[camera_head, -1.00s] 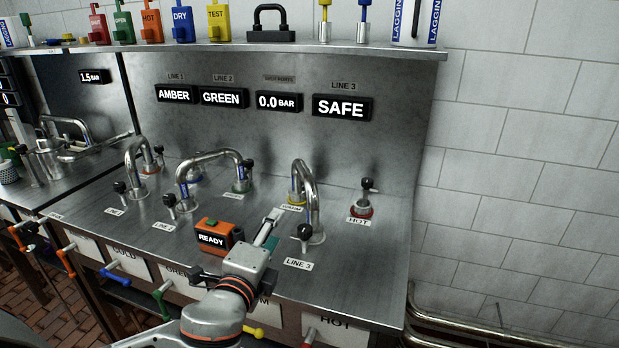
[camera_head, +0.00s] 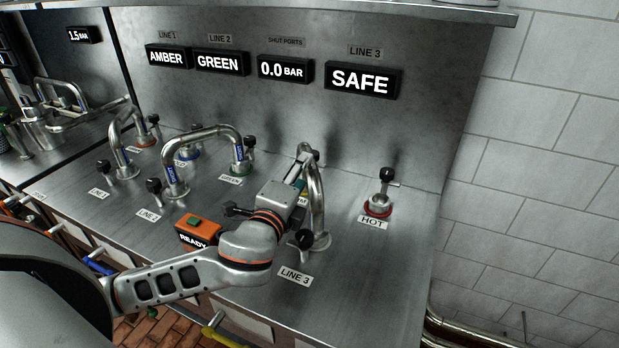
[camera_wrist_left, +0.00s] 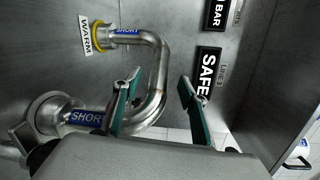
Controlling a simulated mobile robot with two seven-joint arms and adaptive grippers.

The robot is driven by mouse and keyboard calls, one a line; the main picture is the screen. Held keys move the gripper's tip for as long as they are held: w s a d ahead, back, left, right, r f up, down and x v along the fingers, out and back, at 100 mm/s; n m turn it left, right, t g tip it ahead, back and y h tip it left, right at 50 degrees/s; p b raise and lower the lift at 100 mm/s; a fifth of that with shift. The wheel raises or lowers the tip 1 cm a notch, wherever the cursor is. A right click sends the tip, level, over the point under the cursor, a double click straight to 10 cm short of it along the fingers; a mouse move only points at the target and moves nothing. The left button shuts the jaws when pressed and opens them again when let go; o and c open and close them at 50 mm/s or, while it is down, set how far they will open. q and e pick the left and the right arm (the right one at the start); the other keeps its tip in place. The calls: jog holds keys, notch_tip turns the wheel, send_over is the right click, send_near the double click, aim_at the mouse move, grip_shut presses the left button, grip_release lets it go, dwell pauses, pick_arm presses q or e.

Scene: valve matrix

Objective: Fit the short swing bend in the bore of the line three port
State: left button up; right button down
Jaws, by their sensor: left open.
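The short swing bend (camera_head: 317,195) is a bent steel pipe. In the left wrist view, the bend (camera_wrist_left: 158,85) has blue SHORT bands near both ends. One end is at the yellow-ringed WARM port (camera_wrist_left: 103,36); the other is at the line three port (camera_wrist_left: 52,112), whose collar (camera_head: 318,241) stands behind the LINE 3 label. I cannot tell how deep either end sits. My left gripper (camera_head: 297,178) is open beside the upper bend, partly hidden by its own wrist. In the wrist view, the left gripper's (camera_wrist_left: 160,82) green-padded fingers appear either side of the bend's outer curve.
A black-knobbed valve (camera_head: 304,239) stands at line three. The red-ringed HOT port (camera_head: 378,209) is at right, its knob upright. The line three display (camera_head: 361,81) reads SAFE. The bench's front right is clear.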

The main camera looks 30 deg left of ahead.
pick_arm(q)
jog(key=w, duration=0.5)
jog(key=shift+a+f, duration=0.3)
jog(key=shift+c, duration=0.4)
grip_shut()
jog(key=shift+r, duration=0.1)
